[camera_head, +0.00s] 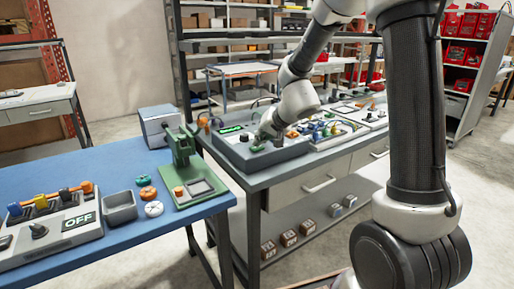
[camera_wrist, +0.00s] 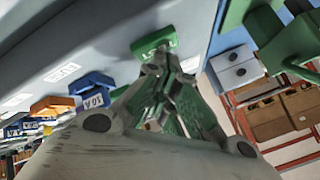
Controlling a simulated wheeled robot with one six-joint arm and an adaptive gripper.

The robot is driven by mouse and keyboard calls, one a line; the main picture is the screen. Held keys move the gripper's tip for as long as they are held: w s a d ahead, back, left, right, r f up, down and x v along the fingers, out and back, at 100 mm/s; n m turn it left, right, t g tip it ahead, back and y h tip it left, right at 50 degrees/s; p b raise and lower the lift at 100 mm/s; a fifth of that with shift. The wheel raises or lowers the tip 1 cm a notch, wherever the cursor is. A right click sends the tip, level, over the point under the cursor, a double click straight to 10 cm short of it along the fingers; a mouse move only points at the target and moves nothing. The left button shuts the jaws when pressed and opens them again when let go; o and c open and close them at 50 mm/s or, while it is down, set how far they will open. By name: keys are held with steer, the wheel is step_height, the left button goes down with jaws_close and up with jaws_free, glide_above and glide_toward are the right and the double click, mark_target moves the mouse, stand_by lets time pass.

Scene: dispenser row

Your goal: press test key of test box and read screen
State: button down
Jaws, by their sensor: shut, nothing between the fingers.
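The screen's text is too small to read. My gripper (camera_head: 262,137) is shut and empty, pointing down over the box's top. In the wrist view, my gripper's fingertips (camera_wrist: 155,62) are at a green key (camera_wrist: 153,42) on the grey panel. They look very close to it or touching; I cannot tell whether it is pressed down. In the head view the key is hidden by the gripper.
Blue (camera_wrist: 92,84) and orange (camera_wrist: 52,105) parts stand on the panel close to my fingers. Left of the box, a blue table (camera_head: 100,168) carries a green press (camera_head: 182,150) and a panel (camera_head: 50,238) reading OFF. A grey case (camera_head: 158,124) stands behind the press.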

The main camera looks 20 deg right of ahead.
steer(key=shift+r, duration=0.75)
steer(key=shift+r, duration=0.1)
steer(key=shift+r, duration=2.4)
